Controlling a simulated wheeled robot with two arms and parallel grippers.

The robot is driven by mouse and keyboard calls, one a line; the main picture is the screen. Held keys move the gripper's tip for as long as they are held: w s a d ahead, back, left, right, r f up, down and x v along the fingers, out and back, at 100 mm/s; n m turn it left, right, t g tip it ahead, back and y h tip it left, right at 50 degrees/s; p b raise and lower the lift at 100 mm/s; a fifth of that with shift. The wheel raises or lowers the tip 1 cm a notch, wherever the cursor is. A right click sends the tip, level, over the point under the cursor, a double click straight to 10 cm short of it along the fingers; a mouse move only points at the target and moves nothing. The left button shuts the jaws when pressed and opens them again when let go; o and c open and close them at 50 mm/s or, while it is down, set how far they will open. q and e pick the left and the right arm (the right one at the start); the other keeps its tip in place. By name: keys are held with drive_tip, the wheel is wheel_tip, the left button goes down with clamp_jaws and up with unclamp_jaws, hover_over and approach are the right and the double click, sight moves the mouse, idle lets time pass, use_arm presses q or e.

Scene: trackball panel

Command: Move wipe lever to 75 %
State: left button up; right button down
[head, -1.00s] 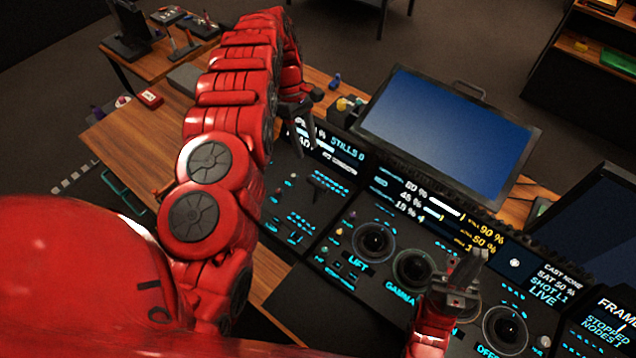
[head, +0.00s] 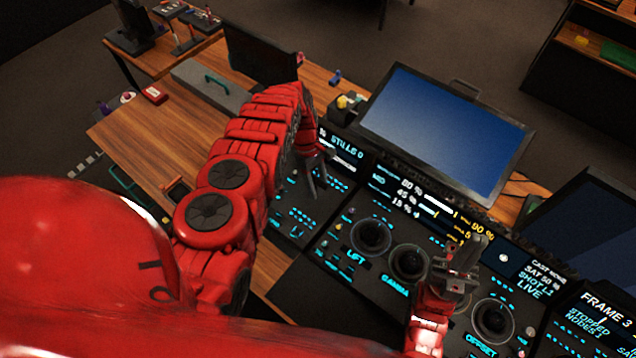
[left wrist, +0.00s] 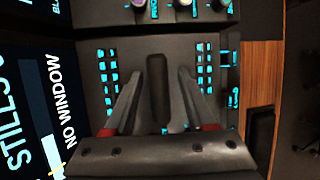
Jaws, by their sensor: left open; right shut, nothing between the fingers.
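In the left wrist view a dark upright bar (left wrist: 158,88), which looks like the wipe lever, stands on the left panel between two columns of lit cyan keys. My left gripper (left wrist: 158,95) is open, with one finger on each side of the bar. I cannot tell whether the fingers touch it. In the head view my left gripper (head: 316,172) is over the left panel and hides the lever. My right gripper (head: 468,252) is shut and empty above the trackball panel.
Trackballs (head: 371,235) sit in the middle panel. A large blue monitor (head: 445,125) stands behind it. A screen (left wrist: 38,95) with "STILLS" and "NO WINDOW" borders the left panel. Several knobs (left wrist: 185,4) sit along that panel's edge.

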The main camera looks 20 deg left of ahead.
use_arm(q)
drive_tip(key=shift+c, duration=0.3)
drive_tip(key=shift+w, duration=0.1)
clamp_jaws()
idle(0.9)
